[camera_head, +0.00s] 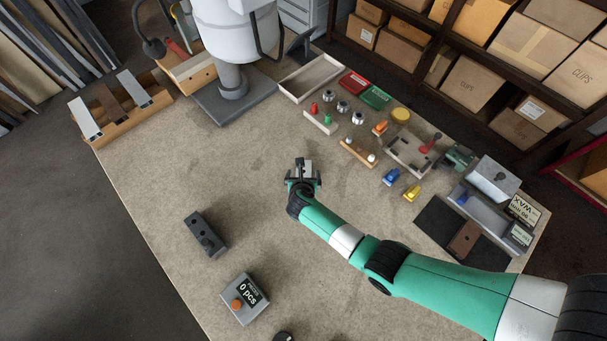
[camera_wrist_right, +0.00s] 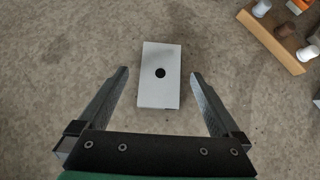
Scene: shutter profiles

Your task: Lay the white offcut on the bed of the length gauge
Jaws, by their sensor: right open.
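A white rectangular piece with a black dot, which looks like the white offcut (camera_wrist_right: 160,75), lies flat on the worktop in the right wrist view. My right gripper (camera_head: 303,172) is over the middle of the worktop. In the right wrist view its two fingers (camera_wrist_right: 160,85) are wide apart, on either side of the white piece, with clear gaps and nothing held. In the head view the gripper largely hides that spot. A grey channel-shaped fixture (camera_head: 483,208) stands at the right; I cannot tell for sure whether it is the length gauge. My left gripper is not in view.
A dark block with knobs (camera_head: 206,234) and a counter box reading 0 pcs (camera_head: 244,299) stand at the front left. A wooden rack (camera_head: 117,107) holds white and brown strips. Small parts and trays (camera_head: 311,77) line the back right. The worktop's left middle is clear.

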